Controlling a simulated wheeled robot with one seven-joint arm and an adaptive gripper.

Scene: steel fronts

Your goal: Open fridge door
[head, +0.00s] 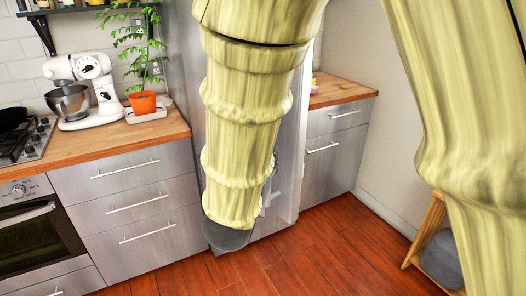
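The fridge (182,55) is the tall grey unit between the two counters in the head view. My pale yellow arm hides most of its front. A light vertical strip (292,165) of it shows to the right of my arm. The door's handle is hidden, and I cannot tell whether the door is shut or ajar. Small grey parts, which seem to be my gripper (268,190), show at the right edge of my arm, low in front of the fridge. Most of the gripper is hidden, so its fingers and any contact with the door cannot be made out.
Steel drawers (125,205) and an oven (40,235) stand left, under a counter with a white mixer (88,95) and potted plant (143,102). A right cabinet (335,150) meets the wall. A wooden stool (428,232) stands right. The red floor (330,255) in front is clear.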

